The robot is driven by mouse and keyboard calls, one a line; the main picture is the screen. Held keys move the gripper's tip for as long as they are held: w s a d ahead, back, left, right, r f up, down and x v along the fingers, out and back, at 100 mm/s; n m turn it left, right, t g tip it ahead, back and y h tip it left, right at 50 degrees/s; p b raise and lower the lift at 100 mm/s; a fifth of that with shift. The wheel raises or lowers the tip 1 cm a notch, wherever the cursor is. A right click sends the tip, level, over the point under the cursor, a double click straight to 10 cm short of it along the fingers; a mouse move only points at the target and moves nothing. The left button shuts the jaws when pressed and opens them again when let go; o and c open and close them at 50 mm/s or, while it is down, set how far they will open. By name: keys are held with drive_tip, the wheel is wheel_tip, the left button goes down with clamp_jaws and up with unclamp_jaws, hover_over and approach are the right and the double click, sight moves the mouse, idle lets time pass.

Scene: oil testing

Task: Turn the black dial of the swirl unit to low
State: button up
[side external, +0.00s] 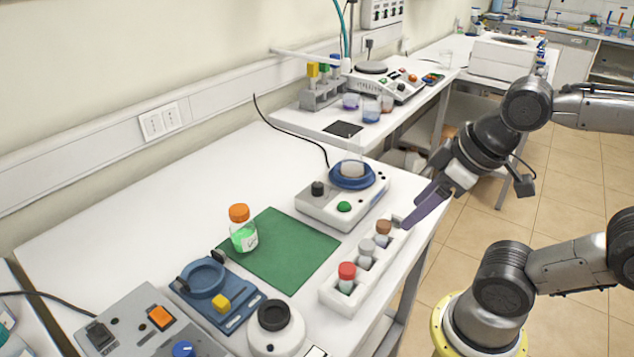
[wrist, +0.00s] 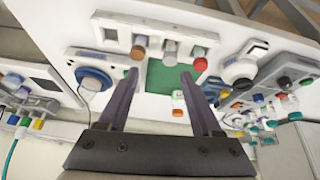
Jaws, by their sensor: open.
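The swirl unit (side external: 330,214) is a white box on the bench with a blue ring platform (side external: 364,181), on which a clear flask (side external: 352,163) stands. Its black dial (side external: 318,188) is on the front left, beside a green button (side external: 344,207). I cannot read the dial's setting. My gripper (side external: 406,223) is open and empty, above the bench's right edge, right of the unit and apart from the dial. In the wrist view the fingers (wrist: 160,74) are spread; the unit's blue ring (wrist: 93,78) lies left of them. The dial is not clear there.
A white rack (side external: 340,305) with capped vials lies near the fingertips. A green mat (side external: 285,258), an orange-capped bottle (side external: 242,238) and a blue holder (side external: 240,322) are left of it. A black cable (side external: 290,130) runs behind the unit. The bench's back left is clear.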

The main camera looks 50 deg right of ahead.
drive_tip(key=w+r+n+g, duration=0.1)
drive_tip(key=w+r+n, duration=0.35)
drive_tip(key=r, duration=0.35)
drive_tip(key=w+d+r+n+g, duration=0.1)
drive_tip(key=w+d+r+n, duration=0.15)
drive_tip(key=w, duration=0.55)
drive_tip(key=g, duration=0.4)
hover_over(317, 184)
wheel_tip(317, 184, down, 7)
wheel_tip(317, 184, down, 14)
drive_tip(key=shift+d+f, duration=0.1)
clamp_jaws()
